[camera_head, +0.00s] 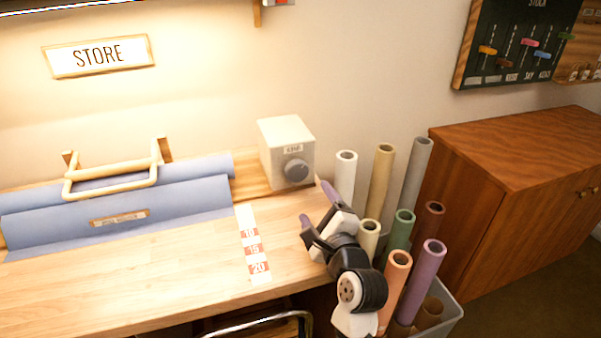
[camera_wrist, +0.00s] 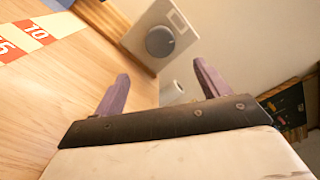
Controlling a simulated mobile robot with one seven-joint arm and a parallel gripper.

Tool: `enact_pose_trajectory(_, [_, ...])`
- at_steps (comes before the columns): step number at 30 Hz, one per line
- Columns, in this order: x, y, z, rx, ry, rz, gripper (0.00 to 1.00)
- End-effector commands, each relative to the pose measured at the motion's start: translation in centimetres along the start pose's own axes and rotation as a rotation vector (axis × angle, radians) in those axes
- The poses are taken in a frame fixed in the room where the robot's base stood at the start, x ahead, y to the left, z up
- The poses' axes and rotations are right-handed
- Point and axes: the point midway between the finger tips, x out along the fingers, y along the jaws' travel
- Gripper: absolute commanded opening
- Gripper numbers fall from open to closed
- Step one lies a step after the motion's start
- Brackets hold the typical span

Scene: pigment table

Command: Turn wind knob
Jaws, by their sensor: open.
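The wind knob (camera_head: 295,170) is a round dark grey dial on the front of a cream box (camera_head: 286,135) with a small label above the dial. The box stands at the back right of the wooden table. In the wrist view the knob (camera_wrist: 160,42) shows ahead of the fingers, above the gap between them. My gripper (camera_head: 318,204) is in front of the box, to the lower right of the knob and apart from it. Its two purple fingers (camera_wrist: 160,88) are spread and hold nothing.
A bin of coloured paper rolls (camera_head: 403,228) stands right of the table, close to my arm. A blue sheet (camera_head: 120,215) and a wooden handle frame (camera_head: 112,185) lie at the left. A numbered strip (camera_head: 252,245) crosses the table. A wooden cabinet (camera_head: 510,150) stands at the right.

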Motion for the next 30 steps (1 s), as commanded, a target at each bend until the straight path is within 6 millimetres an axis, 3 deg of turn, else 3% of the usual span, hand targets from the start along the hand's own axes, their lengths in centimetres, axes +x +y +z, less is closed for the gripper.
enact_pose_trajectory(9, [7.0, -0.3, 0.3, -0.001, -0.004, -0.001, 0.75])
enact_pose_trajectory(15, [10.0, -0.2, 0.3, -0.003, -0.003, 0.000, 0.75])
enact_pose_trajectory(21, [11.1, -0.1, 0.1, -0.003, -0.001, -0.001, 0.75])
enact_pose_trajectory(29, [11.2, 0.0, 0.1, -0.004, -0.001, -0.001, 0.75])
enact_pose_trajectory(30, [11.2, 0.0, 0.1, -0.004, -0.001, -0.001, 0.69])
